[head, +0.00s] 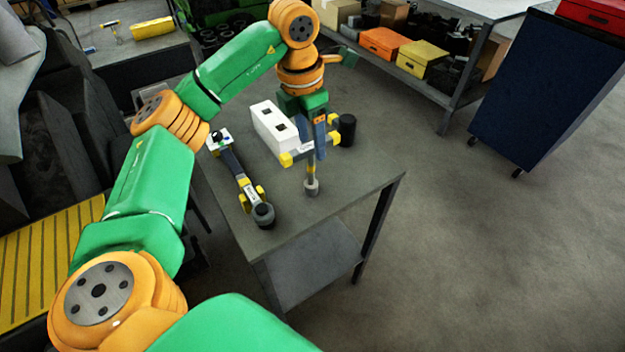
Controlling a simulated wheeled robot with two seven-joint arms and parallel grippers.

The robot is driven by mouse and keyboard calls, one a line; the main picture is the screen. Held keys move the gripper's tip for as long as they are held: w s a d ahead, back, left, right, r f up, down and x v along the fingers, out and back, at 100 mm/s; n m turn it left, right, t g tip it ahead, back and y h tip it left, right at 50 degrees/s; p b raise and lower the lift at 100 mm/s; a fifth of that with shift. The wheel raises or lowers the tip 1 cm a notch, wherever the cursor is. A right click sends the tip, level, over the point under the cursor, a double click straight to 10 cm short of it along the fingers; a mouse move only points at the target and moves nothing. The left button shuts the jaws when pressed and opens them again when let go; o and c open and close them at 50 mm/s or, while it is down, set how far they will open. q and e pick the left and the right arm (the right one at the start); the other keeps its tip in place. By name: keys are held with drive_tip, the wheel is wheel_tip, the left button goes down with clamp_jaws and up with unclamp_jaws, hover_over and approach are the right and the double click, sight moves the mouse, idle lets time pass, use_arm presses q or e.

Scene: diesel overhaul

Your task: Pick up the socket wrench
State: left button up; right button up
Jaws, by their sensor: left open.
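A grey bar-like tool with a round grey end (311,187), which looks like the socket wrench, lies on the grey workbench (350,195). Its upper part is hidden by my left gripper (313,145), which points down over it with open jaws. I cannot tell whether the fingers touch the tool. Yellow blocks (286,159) stand on either side of it. A second long dark tool (240,175) with a round black end lies to the left, between yellow blocks. My right gripper is not in view.
A white block with dark holes (272,128) stands just left of my left gripper, and a black cylinder (347,129) to its right. The bench's front right is bare. A shelf with boxes (422,58) and a dark blue cabinet (540,90) stand behind, beyond open floor.

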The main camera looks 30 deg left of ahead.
use_arm(q)
drive_tip(key=shift+w+f, duration=0.15)
drive_tip(key=shift+f, duration=0.45)
drive_tip(key=p, duration=0.3)
hover_over(313, 182)
drive_tip(key=f, duration=0.5)
drive_tip(key=shift+w+a+f, duration=0.2)
drive_tip(key=shift+a, duration=0.1)
drive_tip(key=shift+w+f, duration=0.1)
drive_tip(key=shift+f, duration=0.3)
clamp_jaws()
